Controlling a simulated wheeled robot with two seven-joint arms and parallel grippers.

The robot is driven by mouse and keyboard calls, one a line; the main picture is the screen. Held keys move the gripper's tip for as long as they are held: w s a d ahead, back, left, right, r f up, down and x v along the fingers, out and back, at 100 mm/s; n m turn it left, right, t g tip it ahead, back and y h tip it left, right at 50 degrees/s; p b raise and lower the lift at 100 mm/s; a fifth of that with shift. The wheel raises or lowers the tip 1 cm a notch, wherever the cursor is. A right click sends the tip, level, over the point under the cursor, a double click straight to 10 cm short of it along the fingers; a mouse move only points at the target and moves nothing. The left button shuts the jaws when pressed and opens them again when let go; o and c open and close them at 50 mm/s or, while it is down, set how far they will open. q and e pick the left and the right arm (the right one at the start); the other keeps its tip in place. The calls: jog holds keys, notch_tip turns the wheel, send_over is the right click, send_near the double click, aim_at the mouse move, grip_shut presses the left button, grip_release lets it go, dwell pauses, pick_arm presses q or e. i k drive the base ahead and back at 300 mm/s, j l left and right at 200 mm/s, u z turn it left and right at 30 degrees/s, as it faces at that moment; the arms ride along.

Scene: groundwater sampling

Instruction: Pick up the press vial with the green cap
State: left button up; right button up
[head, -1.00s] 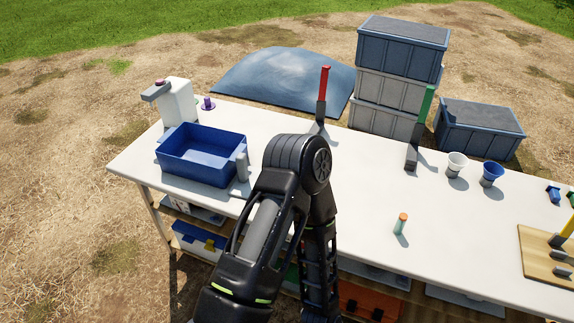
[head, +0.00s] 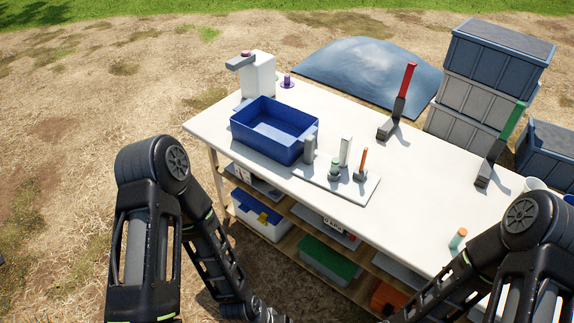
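A small vial with a dull green cap (head: 334,168) stands on a pale board (head: 318,184) on the white table; it looks like the press vial, though it is small in the head view. Beside it on the board stand a tall white block (head: 346,151) and an orange-handled piece in a grey base (head: 362,164). My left arm comes in at the lower left and its forearm runs down in front of the table. My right arm reaches in from the lower right. Both arms' fingers are outside or not discernible in the picture.
A blue bin (head: 272,130) stands left of the board, with a grey cylinder (head: 310,149) at its corner. Red-handled (head: 400,100) and green-handled (head: 500,145) tools stand to the right. An orange-capped vial (head: 458,238) is near the front edge. The table between is clear.

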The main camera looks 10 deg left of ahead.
aim_at(335, 167)
jog(key=j+z, duration=0.15)
jog(key=z, duration=1.15)
jog(key=j+z, duration=0.35)
jog(key=k+j+z, duration=0.1)
jog(key=j+z, duration=0.2)
jog(key=j, duration=0.2)
jog(key=k+j+z, duration=0.15)
jog(key=j+z, duration=0.2)
jog(key=k+j+z, duration=0.15)
jog(key=j+z, duration=0.2)
jog(key=k+j, duration=0.25)
jog(key=j, duration=0.15)
jog(key=k+j, duration=0.2)
jog(key=j, duration=0.2)
jog(key=k+j, duration=0.25)
jog(key=j+z, duration=0.05)
jog(key=j, duration=0.1)
